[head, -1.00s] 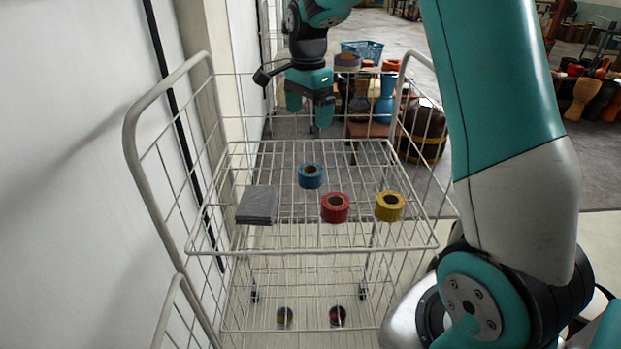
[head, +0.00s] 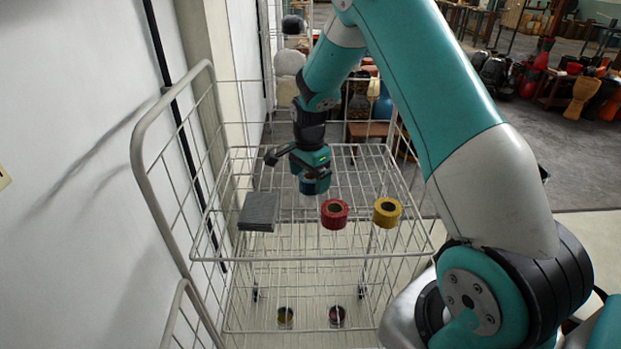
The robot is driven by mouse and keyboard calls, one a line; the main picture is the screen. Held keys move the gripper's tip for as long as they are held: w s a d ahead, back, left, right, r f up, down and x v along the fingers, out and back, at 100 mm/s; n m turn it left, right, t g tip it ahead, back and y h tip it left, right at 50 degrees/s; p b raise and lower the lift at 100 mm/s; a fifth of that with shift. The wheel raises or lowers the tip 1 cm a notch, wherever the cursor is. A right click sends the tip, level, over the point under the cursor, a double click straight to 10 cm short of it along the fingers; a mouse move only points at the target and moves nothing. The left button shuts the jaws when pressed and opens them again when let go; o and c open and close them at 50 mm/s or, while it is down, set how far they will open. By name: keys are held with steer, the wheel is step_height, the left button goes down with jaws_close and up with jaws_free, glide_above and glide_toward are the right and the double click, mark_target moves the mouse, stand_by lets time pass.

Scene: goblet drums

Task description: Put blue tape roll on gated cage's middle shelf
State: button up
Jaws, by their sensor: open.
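The blue tape roll (head: 307,187) stands on the upper wire shelf of the cage (head: 234,157), behind the red roll. My gripper (head: 311,180) is down over the blue roll, with its fingers around or just in front of it. The fingers hide most of the roll, so I cannot tell whether they touch it. The gripper is open. The cage is a white wire trolley with tall looped side frames. A lower level shows through the wire of the upper shelf.
A red tape roll (head: 334,213) and a yellow tape roll (head: 387,212) stand on the same shelf, right of my gripper. A grey stack (head: 258,211) lies at its left. Two small rolls are on the lower level. A white wall (head: 70,190) runs close along the left.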

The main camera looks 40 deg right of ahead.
mark_target(309, 177)
steer(key=shift+f, duration=0.4)
steer(key=shift+c, duration=0.4)
steer(key=c, duration=1)
steer(key=shift+r, duration=0.15)
step_height(309, 177, up, 20)
steer(key=b, duration=0.2)
steer(key=shift+b, duration=0.3)
